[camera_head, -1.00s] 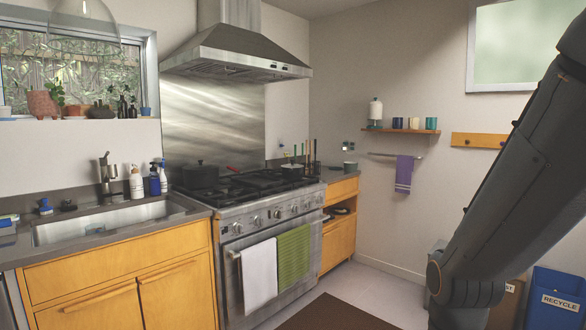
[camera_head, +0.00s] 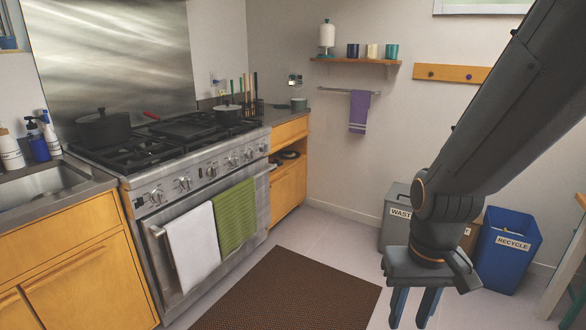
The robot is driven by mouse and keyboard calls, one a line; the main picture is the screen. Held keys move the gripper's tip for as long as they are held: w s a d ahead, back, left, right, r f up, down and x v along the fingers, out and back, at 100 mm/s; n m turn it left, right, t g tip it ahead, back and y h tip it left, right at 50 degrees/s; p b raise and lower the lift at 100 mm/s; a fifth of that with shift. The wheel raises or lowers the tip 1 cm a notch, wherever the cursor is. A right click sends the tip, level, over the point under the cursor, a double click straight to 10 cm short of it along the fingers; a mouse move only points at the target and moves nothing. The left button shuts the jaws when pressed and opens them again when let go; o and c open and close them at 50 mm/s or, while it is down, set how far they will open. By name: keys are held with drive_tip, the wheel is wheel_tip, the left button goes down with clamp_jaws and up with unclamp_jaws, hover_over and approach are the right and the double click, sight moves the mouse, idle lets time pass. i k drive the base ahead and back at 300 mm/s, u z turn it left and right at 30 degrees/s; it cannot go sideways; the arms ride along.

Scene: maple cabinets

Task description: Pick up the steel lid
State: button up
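A small pot (camera_head: 228,115) stands at the back right of the stove, with a pale lid (camera_head: 228,106) that looks like steel and has a dark knob on top. It is small in view, so the material is hard to confirm. A dark pot with a dark lid (camera_head: 103,113) stands at the back left of the stove. My gripper (camera_head: 412,310) points down over the floor at the right, well away from the stove. Its two fingers are apart, with nothing between them.
The stove (camera_head: 205,180) has a white and a green towel on its front rail. A counter (camera_head: 285,118) with utensils and cups adjoins it on the right. A brown mat (camera_head: 290,290) lies on open floor. Waste (camera_head: 396,200) and recycle (camera_head: 505,250) bins stand behind my arm.

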sight(227, 104)
drive_tip(key=i, duration=1.95)
drive_tip(key=u, duration=0.8)
drive_tip(key=i, duration=1.55)
drive_tip(key=u, duration=0.5)
